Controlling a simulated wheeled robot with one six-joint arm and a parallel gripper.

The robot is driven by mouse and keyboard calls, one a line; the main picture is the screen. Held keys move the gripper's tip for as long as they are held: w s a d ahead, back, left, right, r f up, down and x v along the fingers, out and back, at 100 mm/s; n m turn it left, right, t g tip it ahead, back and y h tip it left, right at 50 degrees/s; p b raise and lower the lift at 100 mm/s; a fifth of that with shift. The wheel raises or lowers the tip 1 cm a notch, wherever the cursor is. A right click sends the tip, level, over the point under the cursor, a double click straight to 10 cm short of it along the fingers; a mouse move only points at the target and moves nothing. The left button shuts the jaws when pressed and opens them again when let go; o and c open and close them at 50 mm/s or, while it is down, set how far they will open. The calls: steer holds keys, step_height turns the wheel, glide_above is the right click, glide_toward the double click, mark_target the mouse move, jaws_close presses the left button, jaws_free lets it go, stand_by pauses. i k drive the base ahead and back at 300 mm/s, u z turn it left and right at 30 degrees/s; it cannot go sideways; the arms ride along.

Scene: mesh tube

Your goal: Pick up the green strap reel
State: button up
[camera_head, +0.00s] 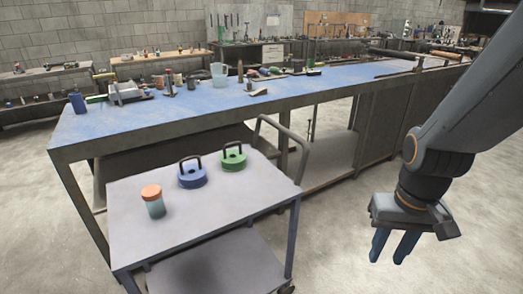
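The green strap reel (233,160) sits on the grey cart top (215,215), near its far edge. It is a squat green disc with a dark arched handle standing up from it. My gripper (389,252) hangs over the floor to the right of the cart, apart from the reel. Its two blue fingers point down with a gap between them, and nothing shows in the gap.
A blue reel (192,178) with a dark handle stands just left of the green one. A jar with an orange lid (153,201) stands near the cart's left side. The cart's push handle (300,148) rises beyond. A long blue-topped workbench (180,117) stands behind.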

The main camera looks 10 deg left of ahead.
mark_target(234, 160)
steer(key=i, duration=0.75)
steer(key=u, duration=0.8)
steer(key=i, duration=0.65)
steer(key=u, duration=0.55)
